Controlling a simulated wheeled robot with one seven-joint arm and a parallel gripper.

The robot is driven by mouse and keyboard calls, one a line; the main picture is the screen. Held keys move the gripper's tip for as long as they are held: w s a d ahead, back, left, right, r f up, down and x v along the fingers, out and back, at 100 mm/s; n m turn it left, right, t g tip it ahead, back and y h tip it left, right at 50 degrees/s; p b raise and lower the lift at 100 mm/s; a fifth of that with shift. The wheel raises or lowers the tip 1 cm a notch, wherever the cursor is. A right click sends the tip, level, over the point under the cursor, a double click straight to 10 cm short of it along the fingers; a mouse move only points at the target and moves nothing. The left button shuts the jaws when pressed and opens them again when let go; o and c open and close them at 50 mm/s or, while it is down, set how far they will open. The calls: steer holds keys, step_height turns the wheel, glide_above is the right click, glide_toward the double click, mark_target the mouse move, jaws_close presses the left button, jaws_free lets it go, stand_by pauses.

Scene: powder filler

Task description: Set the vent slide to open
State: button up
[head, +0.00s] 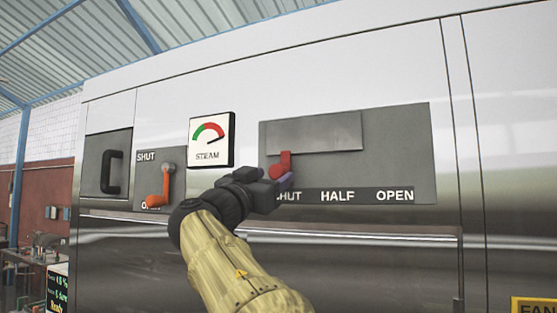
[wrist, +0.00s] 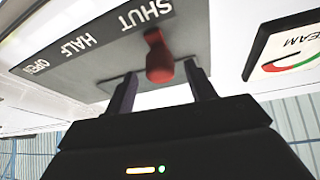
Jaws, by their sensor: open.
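The vent slide is a grey plate (head: 330,133) on a darker panel (head: 405,150) marked SHUT, HALF and OPEN from left to right. Its red knob (head: 281,163) stands above the SHUT mark, at the left end of the panel. In the wrist view the red knob (wrist: 158,58) shows between the two fingers, near the SHUT lettering. My gripper (head: 284,180) is open, with one finger on each side of the knob. I cannot tell whether either finger touches it.
A steam gauge (head: 211,140) is left of the slide panel. Further left are an orange lever (head: 160,187) with its own SHUT label and a black handle (head: 111,172). A metal rail (head: 380,232) runs below the panel. The panel face right of the knob is clear.

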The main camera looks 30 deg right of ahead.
mark_target(275, 177)
steer(key=shift+p+x, duration=0.7)
steer(key=shift+x, duration=0.5)
steer(key=shift+w+d+r+p, duration=0.25)
steer(key=shift+w+d+p, duration=0.15)
steer(key=shift+d, duration=0.1)
steer(key=shift+c, duration=0.2)
jaws_close()
steer(key=shift+s+f+b, duration=0.15)
steer(key=shift+b, duration=0.25)
